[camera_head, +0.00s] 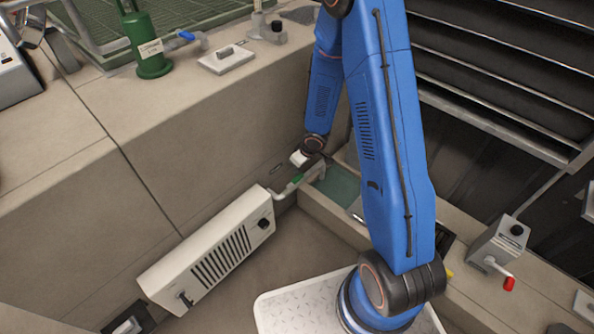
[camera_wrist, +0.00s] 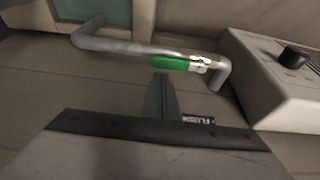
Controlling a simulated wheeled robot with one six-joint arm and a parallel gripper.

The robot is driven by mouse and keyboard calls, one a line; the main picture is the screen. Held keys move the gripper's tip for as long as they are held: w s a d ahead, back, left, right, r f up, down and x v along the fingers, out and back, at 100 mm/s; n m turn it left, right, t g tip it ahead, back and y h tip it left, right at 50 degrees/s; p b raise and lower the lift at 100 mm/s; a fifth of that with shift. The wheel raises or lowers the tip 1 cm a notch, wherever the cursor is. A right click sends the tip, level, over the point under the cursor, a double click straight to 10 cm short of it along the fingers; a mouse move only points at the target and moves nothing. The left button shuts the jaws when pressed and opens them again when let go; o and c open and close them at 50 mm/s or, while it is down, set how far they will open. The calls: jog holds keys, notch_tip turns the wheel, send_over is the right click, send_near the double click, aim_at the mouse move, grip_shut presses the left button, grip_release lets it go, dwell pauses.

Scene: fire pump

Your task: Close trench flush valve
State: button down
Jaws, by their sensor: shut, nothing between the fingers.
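The trench flush valve shows as a green handle (camera_head: 296,179) on a grey pipe, low by the wall corner. In the wrist view the green handle (camera_wrist: 170,63) lies along the bent grey pipe (camera_wrist: 130,46), with a pale metal fitting at its right end. My gripper (camera_head: 299,159) is just above the handle in the head view. In the wrist view my gripper (camera_wrist: 160,78) is shut and empty, its tips just below the green handle; I cannot tell whether they touch it. A dark label reading "FLUSH" (camera_wrist: 198,120) shows partly beside the fingers.
A white vented box (camera_head: 215,252) with a black knob stands left of the pipe; its corner (camera_wrist: 275,75) is close at right in the wrist view. A green cylinder (camera_head: 148,45) stands on the ledge. A grey box with a red-tipped lever (camera_head: 500,243) is at right.

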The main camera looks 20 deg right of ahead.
jog(key=shift+x, duration=0.9)
jog(key=shift+m, duration=0.5)
